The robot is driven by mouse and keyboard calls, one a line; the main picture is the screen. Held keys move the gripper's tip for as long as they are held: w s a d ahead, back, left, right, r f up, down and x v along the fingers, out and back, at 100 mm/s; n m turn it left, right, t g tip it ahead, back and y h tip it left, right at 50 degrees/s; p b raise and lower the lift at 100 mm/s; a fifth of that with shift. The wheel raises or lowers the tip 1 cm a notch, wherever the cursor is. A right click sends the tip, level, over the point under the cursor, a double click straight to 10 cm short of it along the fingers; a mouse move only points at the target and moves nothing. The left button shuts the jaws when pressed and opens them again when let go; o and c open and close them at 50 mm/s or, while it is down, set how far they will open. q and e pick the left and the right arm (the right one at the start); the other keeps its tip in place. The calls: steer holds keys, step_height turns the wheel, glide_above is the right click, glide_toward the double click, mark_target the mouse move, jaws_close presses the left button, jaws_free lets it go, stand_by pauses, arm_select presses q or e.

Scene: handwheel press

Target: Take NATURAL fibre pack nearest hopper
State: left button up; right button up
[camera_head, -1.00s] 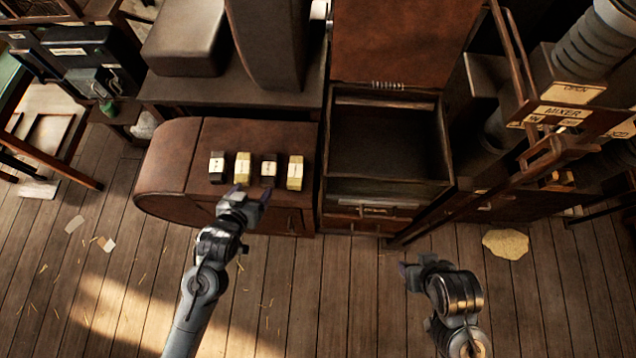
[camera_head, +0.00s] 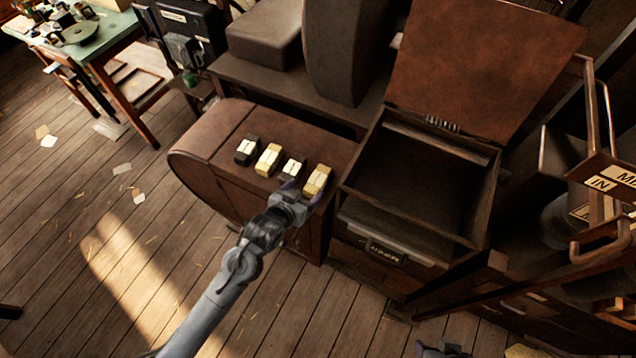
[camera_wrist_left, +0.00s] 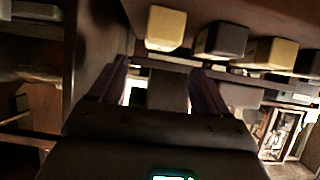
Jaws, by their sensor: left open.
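Several small packs with pale labels stand in a row on the brown leather-topped cabinet (camera_head: 222,128), dark and yellow alternating; the lettering is too small to read. The yellow pack (camera_head: 317,181) at the right end is closest to the open-lidded bin (camera_head: 420,190); it also shows in the left wrist view (camera_wrist_left: 165,27). A dark pack (camera_head: 293,168), another yellow pack (camera_head: 268,160) and another dark pack (camera_head: 248,150) follow leftward. My left gripper (camera_head: 303,193) is open and empty, just in front of the right-end yellow pack. My right gripper (camera_head: 442,349) is partly cut off at the bottom edge.
The bin's raised lid (camera_head: 485,65) stands behind it. Rails and a mixer sign (camera_head: 612,183) are at the right. A grey cushion-like block (camera_head: 264,40) and tall dark column are behind the packs. The wooden floor in front is mostly clear.

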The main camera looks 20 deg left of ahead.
mark_target(318, 178)
arm_select(q)
steer(key=shift+x, duration=3.8)
steer(key=shift+f, duration=0.1)
steer(key=c, duration=1.1)
